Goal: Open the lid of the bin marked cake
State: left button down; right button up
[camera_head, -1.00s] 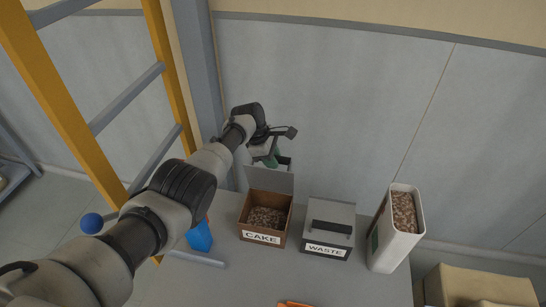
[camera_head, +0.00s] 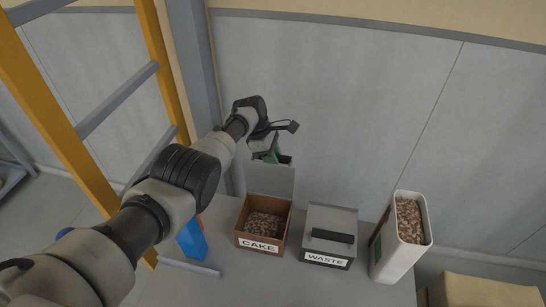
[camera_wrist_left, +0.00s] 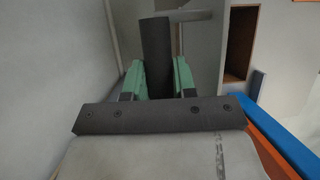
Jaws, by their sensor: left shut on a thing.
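The brown bin marked CAKE (camera_head: 264,243) stands on the grey table with its top open, and brown crumbly stuff shows inside. Its grey lid (camera_head: 270,182) stands raised at the bin's back edge. My left gripper (camera_head: 273,157) is behind the top of the lid, partly hidden by its own wrist. In the left wrist view its green fingers (camera_wrist_left: 158,80) are shut on the dark handle (camera_wrist_left: 156,45) of the lid. My right gripper is not in view.
A closed bin marked WASTE (camera_head: 329,237) with a dark handle stands just right. A white container (camera_head: 390,250) of brown pieces is further right, near cardboard boxes (camera_head: 485,290). A blue object (camera_head: 192,238) stands left of the CAKE bin. The grey wall is close behind.

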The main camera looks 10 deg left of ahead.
pick_arm(q)
jog(key=c, duration=0.9)
grip_release()
jog(key=shift+a, duration=0.1)
jog(key=shift+r, duration=0.25)
jog(key=p+v, duration=0.2)
jog(key=v, duration=0.2)
jog(key=shift+a+r, duration=0.1)
jog(key=shift+r, duration=0.1)
jog(key=v, duration=0.5)
jog(key=shift+a, duration=0.1)
jog(key=shift+a+r, duration=0.15)
jog(key=shift+r, duration=0.2)
jog(key=shift+f, duration=0.1)
